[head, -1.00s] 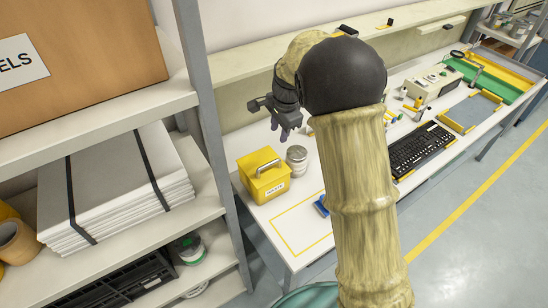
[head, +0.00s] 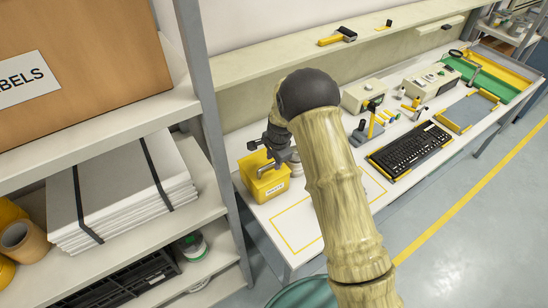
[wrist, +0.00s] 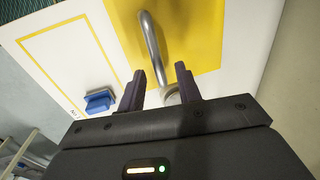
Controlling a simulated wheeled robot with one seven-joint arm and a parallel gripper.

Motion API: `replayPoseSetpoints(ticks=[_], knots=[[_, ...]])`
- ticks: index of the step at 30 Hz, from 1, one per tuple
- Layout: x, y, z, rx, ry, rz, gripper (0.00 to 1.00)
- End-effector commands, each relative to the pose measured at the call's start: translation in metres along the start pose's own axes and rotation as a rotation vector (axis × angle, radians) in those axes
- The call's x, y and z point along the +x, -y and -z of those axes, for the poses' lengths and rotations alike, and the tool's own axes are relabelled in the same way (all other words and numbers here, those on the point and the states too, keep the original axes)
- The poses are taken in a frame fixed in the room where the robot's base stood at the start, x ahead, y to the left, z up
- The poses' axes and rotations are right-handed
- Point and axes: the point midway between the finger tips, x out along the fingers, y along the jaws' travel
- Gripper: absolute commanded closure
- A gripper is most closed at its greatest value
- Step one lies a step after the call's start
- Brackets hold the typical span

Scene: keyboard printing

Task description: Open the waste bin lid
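The yellow waste bin (head: 264,185) stands on the left end of the white bench, its lid closed. A bent grey metal handle (wrist: 151,38) runs across the yellow lid (wrist: 195,30) in the wrist view. My gripper (head: 272,158) is just above the bin in the head view and hides part of its top. In the wrist view, my gripper (wrist: 159,70) is open, with its two dark fingers apart. The handle lies in line with the gap between them. I cannot tell whether the fingers touch it.
A grey tin (head: 294,163) stands right beside the bin, partly hidden by my arm. A blue object (wrist: 100,101) lies on the bench near a yellow outlined area. A keyboard (head: 409,150) lies farther right. A shelf post (head: 215,150) rises close on the left.

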Motion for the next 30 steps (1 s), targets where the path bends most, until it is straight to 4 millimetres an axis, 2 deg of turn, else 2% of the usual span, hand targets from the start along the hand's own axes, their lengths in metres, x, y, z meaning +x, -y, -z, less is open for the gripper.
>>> replayPoseSetpoints(ticks=[9,14,15,23,30], knots=[[0.0029,0.0001,0.0,0.0,0.0,0.001,0.66],[0.0027,0.0001,0.0,0.0,0.0,0.001,0.97],[0.0027,0.0001,0.0,0.0,0.0,0.001,1.0],[0.002,0.0003,0.0008,0.001,-0.001,-0.001,1.0],[-0.0025,0.0003,0.0098,0.016,-0.004,-0.027,1.0]])
